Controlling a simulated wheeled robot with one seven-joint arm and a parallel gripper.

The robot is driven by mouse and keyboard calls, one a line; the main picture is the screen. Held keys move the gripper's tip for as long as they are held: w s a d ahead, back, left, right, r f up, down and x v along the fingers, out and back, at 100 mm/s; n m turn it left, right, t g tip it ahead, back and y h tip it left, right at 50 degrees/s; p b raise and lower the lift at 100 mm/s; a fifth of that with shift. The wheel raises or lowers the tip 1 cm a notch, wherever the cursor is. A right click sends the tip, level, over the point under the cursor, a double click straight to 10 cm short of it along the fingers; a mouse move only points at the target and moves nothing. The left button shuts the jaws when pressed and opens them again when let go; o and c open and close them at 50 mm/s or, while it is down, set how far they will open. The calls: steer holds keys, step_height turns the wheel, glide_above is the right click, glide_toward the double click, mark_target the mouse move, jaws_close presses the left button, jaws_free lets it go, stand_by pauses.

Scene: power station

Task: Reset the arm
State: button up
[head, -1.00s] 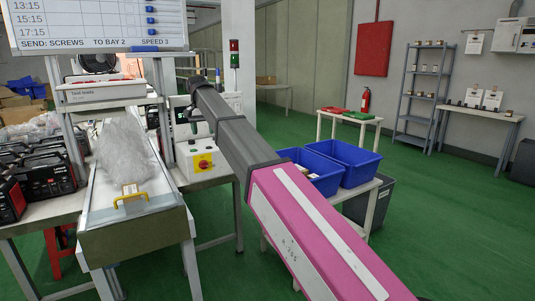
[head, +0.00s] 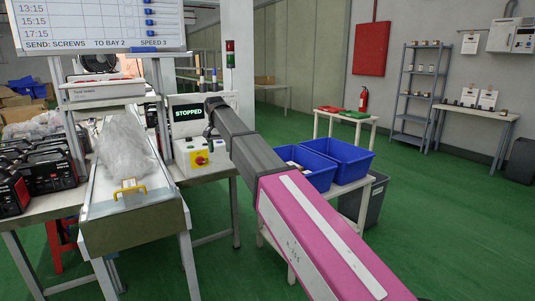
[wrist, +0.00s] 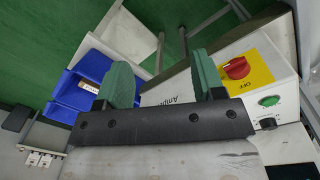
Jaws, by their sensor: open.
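My arm (head: 250,150), dark grey with a pink section, reaches from the lower right toward the control box in the head view. My gripper (wrist: 161,72) shows in the wrist view as two green fingers spread apart on a dark bar, with nothing held between them. Beyond the fingers is the pale control box (wrist: 262,60) with a red knob on a yellow plate marked OFF and a green button. The box also shows in the head view (head: 192,170). In the head view the fingers are hard to make out at the arm's far end.
A screen (head: 187,115) reading STOPPED stands behind the box. A conveyor (head: 133,218) with a clear plastic bag (head: 122,148) and yellow handle is to the left. Blue bins (head: 338,158) stand on a small table at right. Green floor is open farther right.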

steer(key=s+d+f, duration=0.4)
steer(key=d+f, duration=0.7)
steer(key=s+d+f, duration=0.3)
steer(key=d+f, duration=0.7)
steer(key=f, duration=0.2)
steer(key=s+d+f, duration=1.5)
steer(key=s+d, duration=0.3)
steer(key=shift+f+y, duration=0.15)
steer(key=shift+y, duration=0.15)
